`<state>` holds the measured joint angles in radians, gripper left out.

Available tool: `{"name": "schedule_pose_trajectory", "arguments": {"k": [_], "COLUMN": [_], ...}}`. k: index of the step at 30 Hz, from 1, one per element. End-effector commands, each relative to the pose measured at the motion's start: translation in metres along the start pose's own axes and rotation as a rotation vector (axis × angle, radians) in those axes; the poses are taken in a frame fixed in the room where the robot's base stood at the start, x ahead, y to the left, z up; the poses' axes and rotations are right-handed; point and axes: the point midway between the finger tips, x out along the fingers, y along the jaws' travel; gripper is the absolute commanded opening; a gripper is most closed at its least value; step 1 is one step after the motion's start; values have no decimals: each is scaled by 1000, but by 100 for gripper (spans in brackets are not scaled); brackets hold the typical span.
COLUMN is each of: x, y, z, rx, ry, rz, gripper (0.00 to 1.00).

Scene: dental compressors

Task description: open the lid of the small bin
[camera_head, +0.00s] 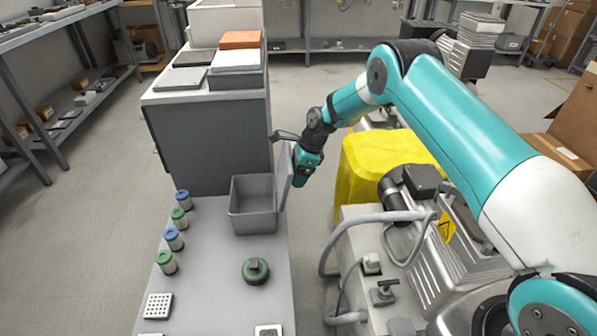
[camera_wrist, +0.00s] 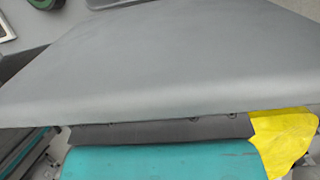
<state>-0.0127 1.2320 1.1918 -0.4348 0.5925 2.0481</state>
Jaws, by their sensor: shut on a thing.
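The small grey bin (camera_head: 251,222) stands on the grey bench top, and I can see into its empty-looking inside. Its lid (camera_head: 285,178) is tilted up, close to upright, along the bin's right side. My gripper (camera_head: 300,168) is at the lid's upper right side, shut on the lid; its fingertips are mostly hidden. In the wrist view the lid (camera_wrist: 160,70) fills most of the picture as a broad grey panel, and the grip itself cannot be made out there.
Several blue- and green-capped jars (camera_head: 173,239) line the bench's left edge. A green round part (camera_head: 255,270) lies in front of the bin. A grey cabinet (camera_head: 210,145) stands behind. A yellow cover (camera_head: 375,165) and compressor machinery (camera_head: 440,250) stand to the right.

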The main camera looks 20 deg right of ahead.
Motion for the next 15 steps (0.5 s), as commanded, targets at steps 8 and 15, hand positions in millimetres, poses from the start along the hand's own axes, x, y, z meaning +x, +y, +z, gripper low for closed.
{"name": "schedule_pose_trajectory", "arguments": {"k": [8, 15], "x": [-6, -6], "y": [0, 0], "z": [19, 21], "rx": [-3, -7], "ry": [78, 75], "rz": [0, 0], "gripper": [32, 81]}}
